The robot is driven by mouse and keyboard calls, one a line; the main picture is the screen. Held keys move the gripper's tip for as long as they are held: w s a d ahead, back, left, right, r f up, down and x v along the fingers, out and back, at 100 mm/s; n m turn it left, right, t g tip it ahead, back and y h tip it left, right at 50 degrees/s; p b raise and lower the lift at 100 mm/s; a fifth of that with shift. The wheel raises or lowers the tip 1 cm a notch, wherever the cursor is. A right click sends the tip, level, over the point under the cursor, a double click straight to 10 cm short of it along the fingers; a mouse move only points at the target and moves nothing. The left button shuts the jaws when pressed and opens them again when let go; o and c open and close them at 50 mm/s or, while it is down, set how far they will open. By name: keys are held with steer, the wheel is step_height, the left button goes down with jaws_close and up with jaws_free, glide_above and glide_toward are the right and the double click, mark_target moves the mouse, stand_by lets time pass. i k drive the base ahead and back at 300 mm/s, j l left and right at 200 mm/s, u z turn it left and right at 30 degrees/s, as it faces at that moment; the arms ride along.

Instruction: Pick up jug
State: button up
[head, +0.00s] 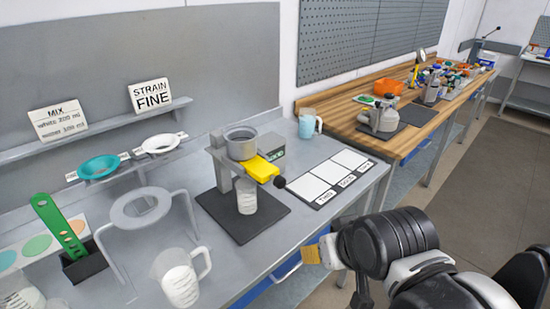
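Several jug-like vessels are in the head view. A light blue jug (307,124) with a handle stands at the bench's back right. Another clear vessel (18,292) is cut off at the lower left corner. A small clear beaker (247,198) sits under the yellow-handled stand. My gripper (330,262) is at the lower right, beyond the bench's front edge and apart from every jug. An orange-tan pad shows at its tip; its opening is unclear.
A grey ring stand (145,208) stands just behind the clear jug. A wooden bench (405,137) holds clutter behind.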

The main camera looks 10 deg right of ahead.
mark_target(174, 269)
steer(key=k+j, duration=0.15)
steer(key=j, duration=0.25)
steer(key=k+j+u, duration=0.15)
steer(key=j, duration=0.2)
steer(key=k+j, duration=0.1)
steer(key=j, duration=0.3)
steer(key=k+j+u, duration=0.1)
steer(key=j, duration=0.3)
steer(key=k+j+u, duration=0.1)
steer(key=j, duration=0.3)
steer(key=k, duration=0.05)
